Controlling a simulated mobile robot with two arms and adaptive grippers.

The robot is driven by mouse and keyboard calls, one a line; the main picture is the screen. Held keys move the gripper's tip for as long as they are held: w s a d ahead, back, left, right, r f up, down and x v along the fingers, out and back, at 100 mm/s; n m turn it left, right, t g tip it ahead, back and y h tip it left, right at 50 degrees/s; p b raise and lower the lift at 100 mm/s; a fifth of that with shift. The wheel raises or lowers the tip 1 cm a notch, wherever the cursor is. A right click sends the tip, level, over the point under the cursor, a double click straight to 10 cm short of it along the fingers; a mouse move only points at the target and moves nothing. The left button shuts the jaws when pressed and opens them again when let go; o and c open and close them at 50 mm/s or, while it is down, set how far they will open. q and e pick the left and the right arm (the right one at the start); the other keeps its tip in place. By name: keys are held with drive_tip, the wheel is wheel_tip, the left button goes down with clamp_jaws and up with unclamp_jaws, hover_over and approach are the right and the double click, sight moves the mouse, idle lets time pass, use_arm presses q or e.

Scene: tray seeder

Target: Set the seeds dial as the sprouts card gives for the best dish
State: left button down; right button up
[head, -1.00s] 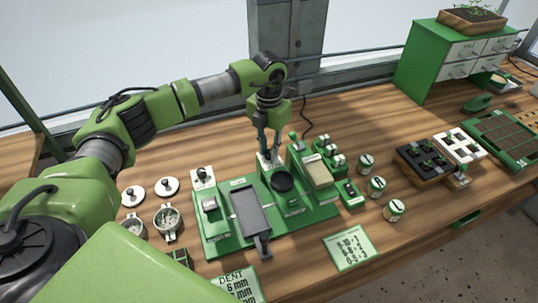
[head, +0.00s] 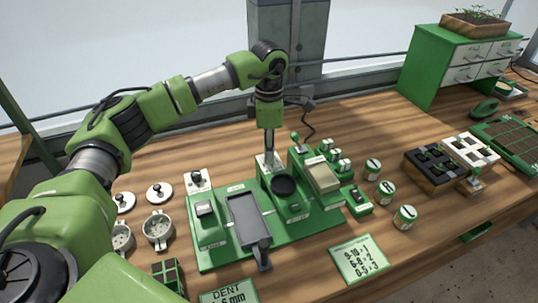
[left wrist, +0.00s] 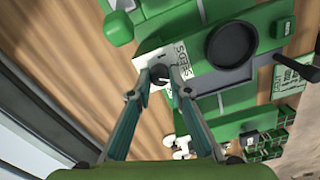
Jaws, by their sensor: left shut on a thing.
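My left gripper (head: 269,152) points down over the white plate (head: 277,160) at the back of the green seeder. In the left wrist view the plate reads SEEDS, and the fingertips (left wrist: 161,80) are shut on its dark dial knob (left wrist: 160,72). A mark stands on the plate beside the knob; the dial's setting is hard to read. A card (head: 358,259) in front of the seeder reads "9-10 x 1", "6-8 x 2", "0-5 x 3"; its heading is too small to read. My right gripper is not in view.
The seeder (head: 212,258) holds a grey tray (head: 246,218) and a black round dish (head: 284,186). Pots (head: 158,230) and lids stand left, labelled tins (head: 386,190) right. A second card (head: 229,296) reading "DENT" is cut off. Dark seedling trays (head: 432,170) lie farther right.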

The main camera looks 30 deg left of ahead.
use_arm(q)
drive_tip(key=m+b, duration=0.1)
drive_tip(key=m, duration=0.2)
drive_tip(key=shift+w+r, duration=0.1)
drive_tip(key=shift+w, duration=0.05)
drive_tip(key=shift+r+m+b, duration=0.1)
drive_tip(key=shift+m+b, duration=0.4)
drive_tip(key=shift+m, duration=0.9)
drive_tip(key=c, duration=1.9)
unclamp_jaws()
wheel_tip(320, 180, up, 12)
drive_tip(key=shift+f, duration=0.1)
